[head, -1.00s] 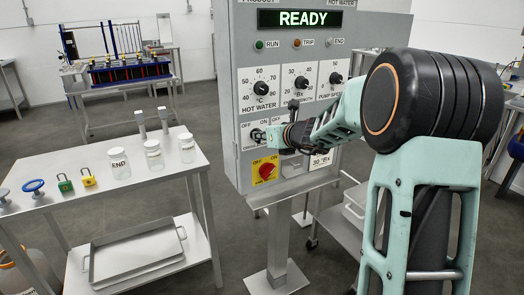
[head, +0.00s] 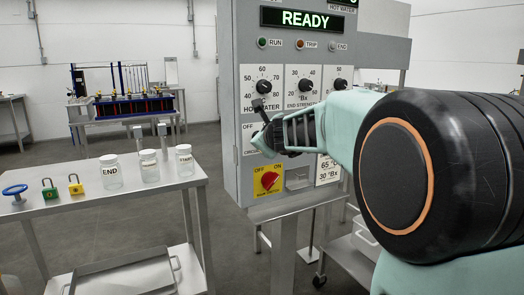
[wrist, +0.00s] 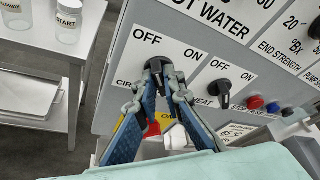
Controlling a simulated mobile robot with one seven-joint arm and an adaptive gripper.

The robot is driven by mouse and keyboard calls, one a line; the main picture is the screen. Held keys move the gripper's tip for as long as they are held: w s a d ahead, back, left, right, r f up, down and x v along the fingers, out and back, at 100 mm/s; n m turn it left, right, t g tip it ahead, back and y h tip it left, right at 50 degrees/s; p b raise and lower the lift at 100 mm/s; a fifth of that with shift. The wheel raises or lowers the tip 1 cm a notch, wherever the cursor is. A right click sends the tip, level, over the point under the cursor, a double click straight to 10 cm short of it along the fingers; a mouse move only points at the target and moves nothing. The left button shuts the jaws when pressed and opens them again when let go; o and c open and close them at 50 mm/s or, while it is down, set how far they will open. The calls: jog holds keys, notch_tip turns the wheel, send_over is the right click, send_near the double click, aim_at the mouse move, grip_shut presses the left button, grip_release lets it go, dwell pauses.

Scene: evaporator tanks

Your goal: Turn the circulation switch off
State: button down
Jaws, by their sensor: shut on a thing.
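The circulation switch (wrist: 154,68) is a black knob on the grey panel, between OFF on its left and ON on its right in the wrist view. The knob's exact angle is partly hidden. In the head view my gripper (head: 262,138) is at the panel's left switch plate and hides the knob.
The HEAT switch (wrist: 220,90) is close on the right. A red-and-yellow rotary switch (head: 268,180) is just below, and the hot water dial (head: 264,86) above. A steel table (head: 150,190) with jars and padlocks stands left, apart from the panel.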

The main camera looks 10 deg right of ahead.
jog(key=shift+n+h+b, duration=0.3)
jog(key=shift+n+b, duration=0.1)
jog(key=shift+b, duration=0.15)
jog(key=c, duration=2)
grip_release()
jog(key=shift+c, duration=0.2)
jog(key=shift+s, duration=0.1)
jog(key=v, duration=0.7)
jog(key=shift+s, duration=0.15)
